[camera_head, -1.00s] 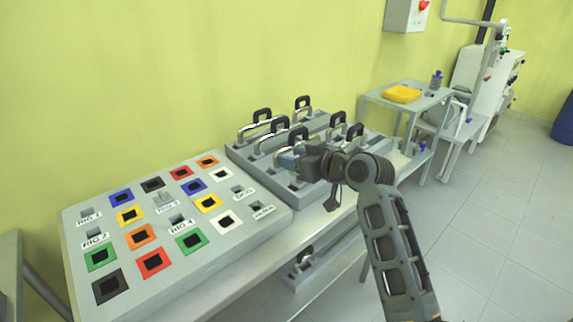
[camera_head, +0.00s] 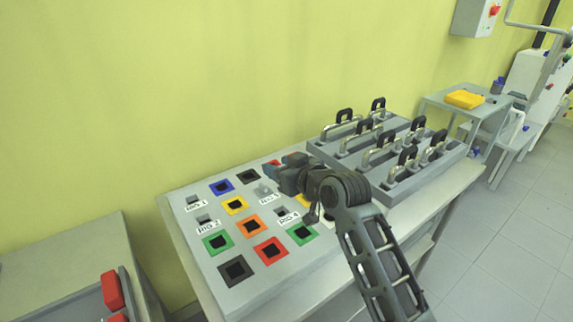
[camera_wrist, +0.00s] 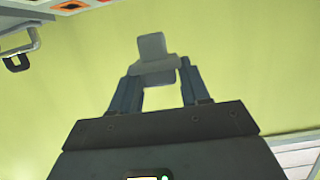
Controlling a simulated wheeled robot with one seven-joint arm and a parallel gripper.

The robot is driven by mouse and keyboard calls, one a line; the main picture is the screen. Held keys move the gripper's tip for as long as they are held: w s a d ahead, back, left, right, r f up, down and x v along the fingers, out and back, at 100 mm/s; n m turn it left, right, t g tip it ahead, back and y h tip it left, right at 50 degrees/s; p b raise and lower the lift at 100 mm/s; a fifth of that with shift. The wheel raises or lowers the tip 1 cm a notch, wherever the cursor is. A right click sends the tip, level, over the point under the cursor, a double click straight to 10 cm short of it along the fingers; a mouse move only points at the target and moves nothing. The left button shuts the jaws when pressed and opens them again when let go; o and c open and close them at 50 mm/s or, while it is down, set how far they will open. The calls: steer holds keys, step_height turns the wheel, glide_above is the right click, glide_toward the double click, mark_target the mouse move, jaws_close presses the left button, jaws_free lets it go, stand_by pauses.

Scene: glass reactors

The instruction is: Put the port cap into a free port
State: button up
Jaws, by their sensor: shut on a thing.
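My gripper (camera_head: 280,170) is over the back right part of a light grey panel (camera_head: 240,297), its fingers pointing left. In the wrist view my gripper (camera_wrist: 155,90) is shut on a grey port cap (camera_wrist: 152,47) with a block-like end, held between the blue-grey fingertips. I cannot make out the held cap in the head view. The panel has dark slots labelled RIG 1 (camera_head: 193,199), RIG 2 (camera_head: 204,219) and RIG 4 (camera_head: 280,211), which look empty. A small light grey piece (camera_head: 263,187) stands up at the RIG 3 label. Part of the panel is hidden behind my gripper.
Coloured square frames with dark centres, such as an orange one (camera_head: 249,226), cover the panel. A grey rack (camera_head: 430,178) with several black-handled metal pieces stands to its right. A bench (camera_head: 66,255) with red objects is at lower left. A yellow tray (camera_head: 464,99) lies on a far table.

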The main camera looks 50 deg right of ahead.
steer(key=b, duration=0.7)
glide_above(282, 207)
steer(key=s+a, duration=0.1)
steer(key=a, duration=0.1)
steer(key=shift+f, duration=4.1)
steer(key=shift+s+f+b, duration=0.25)
steer(key=shift+f+b, duration=0.35)
steer(key=shift+f, duration=0.3)
steer(key=shift+s+f+b, duration=0.2)
steer(key=shift+f+b, duration=0.4)
steer(key=shift+f, duration=0.6)
steer(key=shift+f+b, duration=0.25)
steer(key=shift+b, duration=0.05)
steer(key=o, duration=1.1)
steer(key=shift+w, duration=0.1)
steer(key=shift+o, duration=0.2)
steer(key=s+a+r+t, duration=0.1)
steer(key=s+a+r, duration=0.1)
steer(key=s+r, duration=0.5)
steer(key=shift+s+r, duration=0.2)
steer(key=shift+r, duration=0.2)
